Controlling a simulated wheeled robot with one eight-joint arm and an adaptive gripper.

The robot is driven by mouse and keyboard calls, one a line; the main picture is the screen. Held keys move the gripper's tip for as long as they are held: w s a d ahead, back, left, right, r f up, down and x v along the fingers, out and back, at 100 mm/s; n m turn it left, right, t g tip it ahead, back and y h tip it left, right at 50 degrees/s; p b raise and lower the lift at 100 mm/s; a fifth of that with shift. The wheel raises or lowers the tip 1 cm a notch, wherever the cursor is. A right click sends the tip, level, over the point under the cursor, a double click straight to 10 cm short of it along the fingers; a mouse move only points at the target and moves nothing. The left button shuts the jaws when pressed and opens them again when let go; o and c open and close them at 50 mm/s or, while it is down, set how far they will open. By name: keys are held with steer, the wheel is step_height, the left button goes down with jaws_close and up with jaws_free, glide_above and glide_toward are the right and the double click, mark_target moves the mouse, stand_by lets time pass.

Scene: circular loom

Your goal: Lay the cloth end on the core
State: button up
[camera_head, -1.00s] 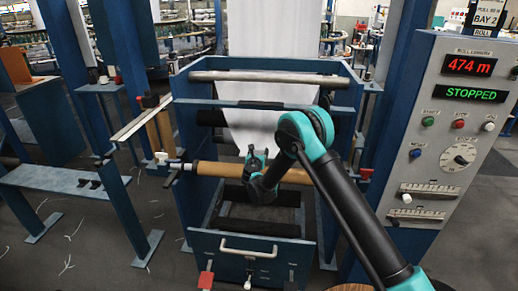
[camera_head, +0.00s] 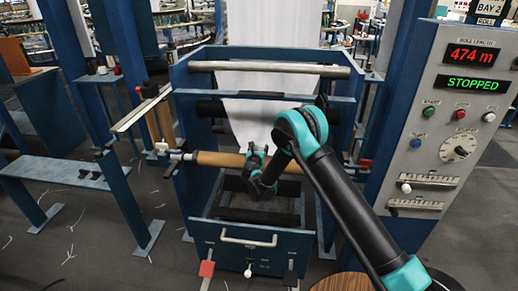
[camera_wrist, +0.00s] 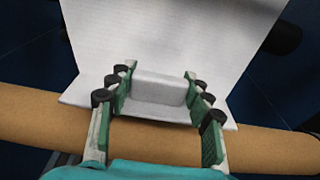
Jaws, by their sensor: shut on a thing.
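The white cloth (camera_head: 262,80) hangs down from behind the upper metal roller of the loom frame. It also fills the upper middle of the wrist view (camera_wrist: 165,35). My gripper (camera_wrist: 160,86) is shut on the cloth end, with a raised block-like part of it between the two green-padded fingers. The cloth end's lower edge lies along the upper side of the brown core (camera_wrist: 270,148); I cannot tell whether they touch. In the head view the core (camera_head: 215,159) runs crosswise in the frame, with my gripper (camera_head: 254,160) in front, hiding part of it and the cloth end.
The metal roller (camera_head: 270,69) and blue side walls enclose the core. Below is a box with a white handle (camera_head: 248,240). A control panel (camera_head: 455,120) at the right reads 474 m and STOPPED. A blue bench (camera_head: 60,172) stands at the left.

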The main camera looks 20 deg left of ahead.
steer(key=shift+f, duration=0.45)
steer(key=shift+f, duration=0.35)
steer(key=shift+f, duration=0.55)
steer(key=o, duration=1.4)
steer(key=v, duration=1.2)
steer(key=shift+d, duration=0.1)
